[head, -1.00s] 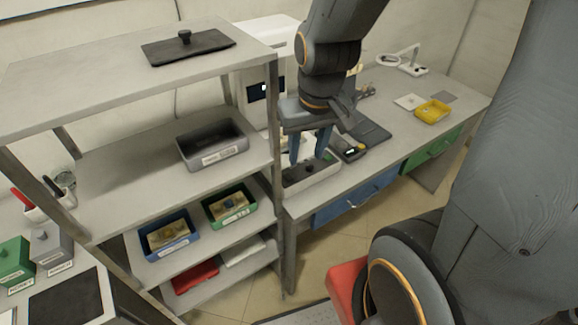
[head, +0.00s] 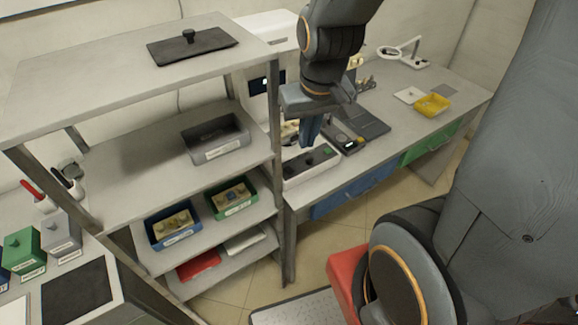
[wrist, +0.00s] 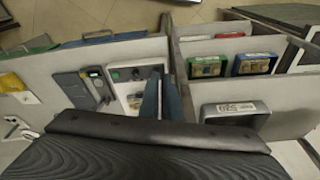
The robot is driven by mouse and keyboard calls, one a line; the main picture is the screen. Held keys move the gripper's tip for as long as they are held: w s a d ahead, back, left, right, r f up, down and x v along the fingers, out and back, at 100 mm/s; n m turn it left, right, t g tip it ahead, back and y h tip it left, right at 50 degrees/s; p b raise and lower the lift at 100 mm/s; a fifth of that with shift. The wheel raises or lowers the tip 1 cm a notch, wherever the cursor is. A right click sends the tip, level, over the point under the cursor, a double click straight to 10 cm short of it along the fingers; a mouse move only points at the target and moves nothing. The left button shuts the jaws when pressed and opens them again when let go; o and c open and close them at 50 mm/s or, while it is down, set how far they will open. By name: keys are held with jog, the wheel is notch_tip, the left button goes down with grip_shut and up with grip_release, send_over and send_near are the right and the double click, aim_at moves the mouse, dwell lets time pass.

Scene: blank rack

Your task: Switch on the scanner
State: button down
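The scanner seems to be the white machine (head: 268,32) with a small dark screen, behind the shelf post. A white panel (head: 294,182) with dark controls and a green button (head: 327,153) stands in front of it on the desk; I cannot tell whether they are one unit. In the wrist view the panel (wrist: 130,97) lies left of my fingers, with the green button (wrist: 115,74) at its far end. My gripper (head: 308,143) is above and behind the panel, its blue fingers close together. My gripper (wrist: 163,80) shows nothing between the fingertips.
A grey shelf rack (head: 90,75) stands close on the left, holding a grey bin (head: 215,150), a blue bin (head: 173,228) and a green bin (head: 232,198). A dark device (head: 345,143) is right of the panel.

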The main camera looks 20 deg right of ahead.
notch_tip(320, 180, down, 13)
jog(key=g+b, duration=0.1)
jog(key=b, duration=1)
jog(key=shift+w+r, duration=0.15)
jog(key=shift+w, duration=0.3)
jog(key=shift+s, duration=0.1)
